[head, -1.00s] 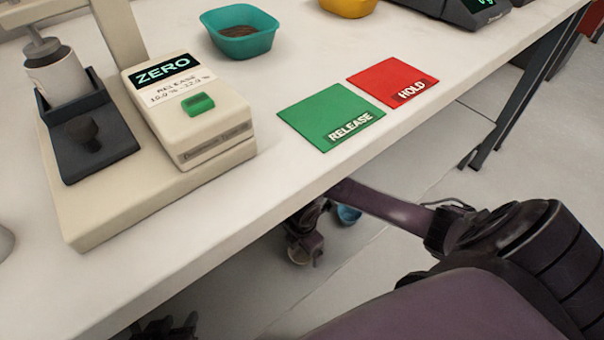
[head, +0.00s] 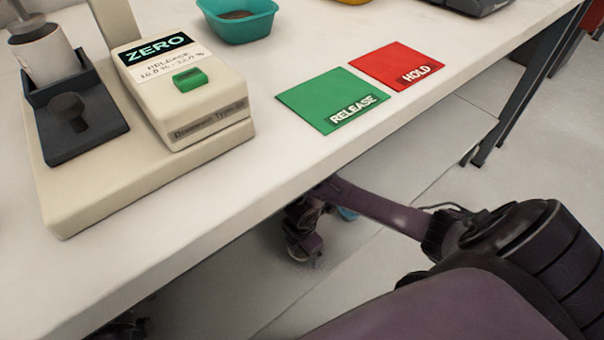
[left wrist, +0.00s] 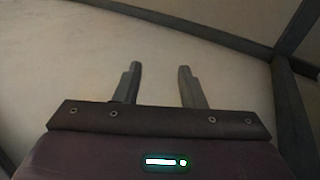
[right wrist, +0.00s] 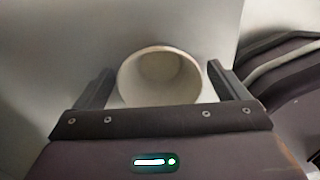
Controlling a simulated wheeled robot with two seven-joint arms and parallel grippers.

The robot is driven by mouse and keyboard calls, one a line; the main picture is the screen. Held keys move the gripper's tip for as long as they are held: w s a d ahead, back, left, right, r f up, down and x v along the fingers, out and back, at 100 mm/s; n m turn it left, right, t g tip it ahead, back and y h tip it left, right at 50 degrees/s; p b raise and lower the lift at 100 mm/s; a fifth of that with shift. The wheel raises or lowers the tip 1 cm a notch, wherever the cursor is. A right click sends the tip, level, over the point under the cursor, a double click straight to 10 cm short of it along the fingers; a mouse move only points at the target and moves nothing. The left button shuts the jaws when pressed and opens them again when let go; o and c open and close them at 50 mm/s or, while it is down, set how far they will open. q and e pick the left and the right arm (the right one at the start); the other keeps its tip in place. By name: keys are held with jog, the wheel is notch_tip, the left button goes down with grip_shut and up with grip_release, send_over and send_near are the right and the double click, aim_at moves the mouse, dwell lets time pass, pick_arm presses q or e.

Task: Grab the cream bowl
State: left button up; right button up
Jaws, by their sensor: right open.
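The cream bowl (right wrist: 160,82) shows in the right wrist view as a round, pale cup shape with its hollow facing the camera. My right gripper (right wrist: 160,69) is open, with one finger on each side of the bowl. Gaps show between the fingers and its rim, and contact is not visible. My left gripper (left wrist: 160,68) is open in the left wrist view, with nothing between its fingers. I cannot make out the cream bowl clearly in the head view.
The white table (head: 240,170) holds a cream device marked ZERO (head: 180,95), a teal bowl (head: 240,25) with brown contents, a green RELEASE mat (head: 318,95) and a red HOLD mat (head: 392,62). My right arm fills the lower right. Bare tabletop lies along the front edge.

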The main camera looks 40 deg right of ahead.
pick_arm(q)
jog(key=r+t, duration=0.1)
jog(key=r, duration=0.2)
jog(key=r+t, duration=0.1)
jog(key=r, duration=0.1)
jog(key=shift+s+a+r+t+h, duration=0.1)
jog(key=shift+s+a+t+h, duration=0.1)
jog(key=shift+a+t+h, duration=0.15)
pick_arm(e)
jog(key=shift+f, duration=0.6)
pick_arm(q)
jog(key=shift+d, duration=0.1)
pick_arm(e)
jog(key=c, duration=1.1)
jog(key=shift+r, duration=0.15)
